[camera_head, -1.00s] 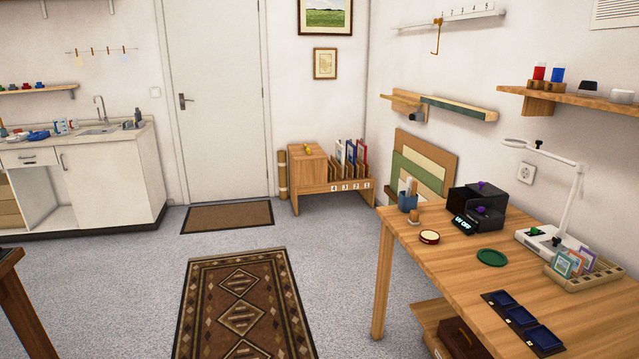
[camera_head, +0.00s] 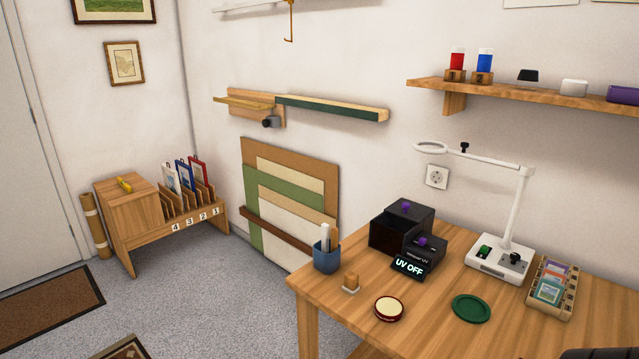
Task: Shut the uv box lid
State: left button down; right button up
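The UV box (camera_head: 388,236) is a black box on the wooden table, near its back edge by the wall. A purple knob (camera_head: 405,206) stands on its upper part and a second purple knob (camera_head: 422,241) on a lower block at its right front. A dark recess shows in its front left side; I cannot tell for sure how the lid sits. A display (camera_head: 408,267) at the front reads "UV OFF".
Around the box on the table (camera_head: 440,335) are a blue cup (camera_head: 327,257), a small wooden-topped stamp (camera_head: 351,283), a round red-rimmed tin (camera_head: 389,308), a green disc (camera_head: 471,308), a white lamp (camera_head: 500,258) and a card rack (camera_head: 552,288). A shelf (camera_head: 510,91) hangs above.

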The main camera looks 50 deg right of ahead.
aim_at(413, 212)
jog(key=i, duration=2.35)
jog(key=z, duration=3.55)
